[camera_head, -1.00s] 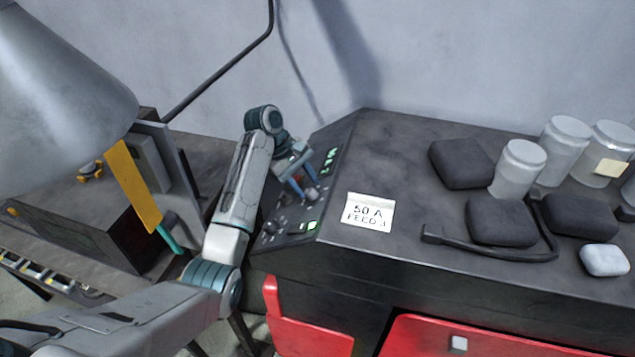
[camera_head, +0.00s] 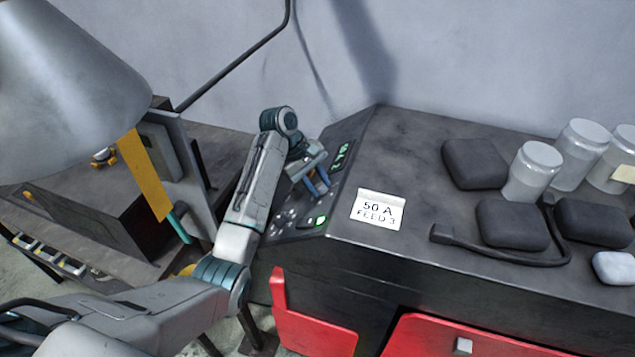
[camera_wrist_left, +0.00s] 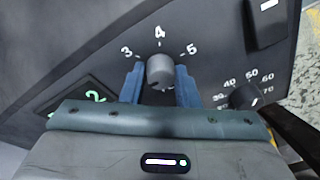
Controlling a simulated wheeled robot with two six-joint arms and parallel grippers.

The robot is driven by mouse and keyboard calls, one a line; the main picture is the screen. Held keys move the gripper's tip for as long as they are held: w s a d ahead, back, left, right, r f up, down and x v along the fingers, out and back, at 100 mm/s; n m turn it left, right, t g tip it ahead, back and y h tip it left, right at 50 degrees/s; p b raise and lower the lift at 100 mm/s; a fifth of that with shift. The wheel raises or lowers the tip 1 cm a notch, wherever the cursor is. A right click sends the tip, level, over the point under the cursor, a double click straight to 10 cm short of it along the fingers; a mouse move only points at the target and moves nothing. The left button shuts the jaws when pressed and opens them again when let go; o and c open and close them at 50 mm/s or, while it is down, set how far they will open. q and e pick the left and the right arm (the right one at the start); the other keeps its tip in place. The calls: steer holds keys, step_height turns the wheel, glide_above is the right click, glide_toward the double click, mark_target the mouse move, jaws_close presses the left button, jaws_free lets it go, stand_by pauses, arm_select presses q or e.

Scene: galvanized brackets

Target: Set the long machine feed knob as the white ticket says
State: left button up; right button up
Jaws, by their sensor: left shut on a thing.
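The white ticket (camera_head: 378,210) lies on the dark machine top and reads "50 A, FEED 3". The feed knob (camera_wrist_left: 160,70) is a grey round knob on the sloped panel, with 3, 4 and 5 printed around it in the left wrist view. Its top faces the 4; a fine pointer mark is hard to make out. My left gripper (camera_wrist_left: 160,88) is shut on this knob, one blue finger on each side. In the head view the left gripper (camera_head: 318,184) is at the panel and largely hides the knob. My right gripper is not in view.
A green display (camera_wrist_left: 93,98) is on the other side. Dark pads (camera_head: 512,224), a black cable and clear jars (camera_head: 532,170) lie right of the ticket. Red drawers are below.

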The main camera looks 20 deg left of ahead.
arm_select(q)
steer(key=m, duration=0.4)
steer(key=shift+s+t, duration=0.1)
steer(key=shift+t, duration=0.3)
steer(key=m, duration=0.4)
steer(key=shift+a+f+t+h, duration=0.1)
steer(key=shift+t+h, duration=0.2)
steer(key=shift+h, duration=0.1)
steer(key=shift+m, duration=1.2)
steer(key=shift+h, duration=0.3)
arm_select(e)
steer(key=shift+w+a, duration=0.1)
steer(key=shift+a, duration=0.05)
arm_select(q)
steer(key=shift+s+m, duration=0.1)
steer(key=shift+m, duration=0.3)
steer(key=o, duration=0.7)
